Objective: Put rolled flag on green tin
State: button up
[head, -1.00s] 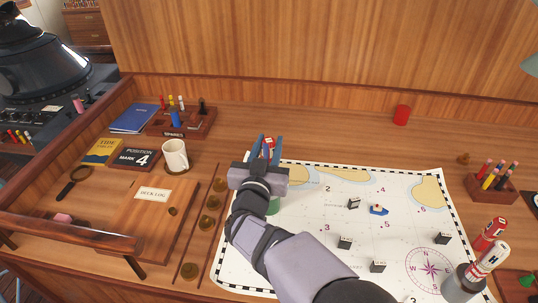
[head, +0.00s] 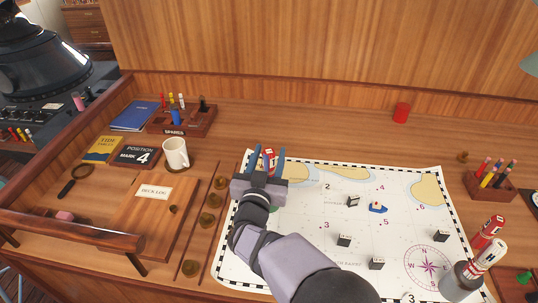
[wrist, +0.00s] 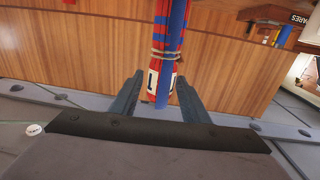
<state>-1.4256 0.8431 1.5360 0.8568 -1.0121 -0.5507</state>
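The rolled flag (wrist: 166,60), red, blue and white with twine around it, stands between my fingers in the wrist view. In the head view its red and white top (head: 268,154) shows between the two blue fingers. My gripper (head: 266,156) is open around it; the fingers stand apart with a gap beside the flag. A small part of the green tin (head: 274,210) shows just beyond my wrist, on the left part of the chart. Most of the tin is hidden by my arm, so I cannot tell whether the flag touches it.
The white chart (head: 310,225) carries several small dark blocks and a blue boat (head: 377,208). Rolled flags (head: 489,233) stand in a grey tin (head: 458,287) at lower right. A mug (head: 175,153) stands left. A red tin (head: 401,113) is at the back, where the desk is largely clear.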

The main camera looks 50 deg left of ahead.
jog(key=shift+r, duration=0.1)
jog(key=shift+r, duration=0.1)
jog(key=shift+s+d, duration=0.35)
jog(key=shift+s, duration=0.1)
jog(key=b+v, duration=0.4)
jog(key=v, duration=0.6)
jog(key=shift+s+d, duration=0.3)
jog(key=shift+w, duration=0.1)
